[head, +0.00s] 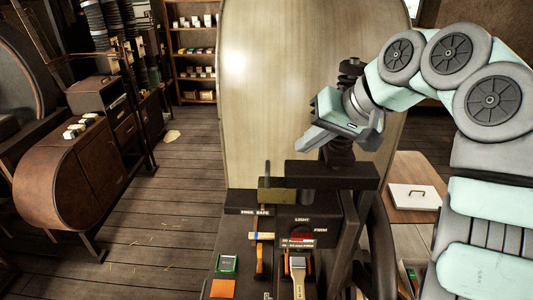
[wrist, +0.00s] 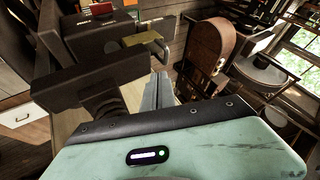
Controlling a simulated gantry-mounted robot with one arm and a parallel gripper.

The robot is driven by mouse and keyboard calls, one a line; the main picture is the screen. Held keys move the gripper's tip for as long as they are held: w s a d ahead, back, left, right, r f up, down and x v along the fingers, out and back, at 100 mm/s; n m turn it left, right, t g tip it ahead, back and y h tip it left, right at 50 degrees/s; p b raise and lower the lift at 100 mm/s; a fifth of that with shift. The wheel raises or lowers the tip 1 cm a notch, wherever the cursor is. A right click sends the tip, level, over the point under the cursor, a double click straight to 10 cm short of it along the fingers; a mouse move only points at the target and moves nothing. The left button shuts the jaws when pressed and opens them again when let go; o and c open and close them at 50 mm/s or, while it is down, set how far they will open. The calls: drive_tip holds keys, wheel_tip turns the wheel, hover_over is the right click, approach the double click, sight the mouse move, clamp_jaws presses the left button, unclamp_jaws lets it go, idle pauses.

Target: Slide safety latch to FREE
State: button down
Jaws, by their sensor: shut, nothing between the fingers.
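A brass-coloured block (head: 270,196), which looks like the safety latch, sits at the left of the press's dark crossbar, just above the FREE and SAFE lettering (head: 255,212). It is nearer to SAFE. A brass plate that looks like the same latch shows in the wrist view (wrist: 144,36). My gripper (head: 305,145) is shut and empty, up and to the right of the latch and apart from it. Its closed fingers also show in the wrist view (wrist: 158,88), pointing towards the latch side of the press.
The dark press head (head: 335,174) and its screw stand directly below my gripper. A large pale curved panel (head: 290,80) rises behind. A brush (head: 298,272) and a green-edged item (head: 227,264) lie at the front. Open floor (head: 165,210) lies left.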

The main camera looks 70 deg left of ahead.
drive_tip(key=shift+w+d, duration=0.1)
drive_tip(key=shift+d, duration=0.1)
hover_over(281, 184)
wheel_tip(281, 184, down, 8)
drive_tip(key=shift+r, duration=0.15)
idle(0.4)
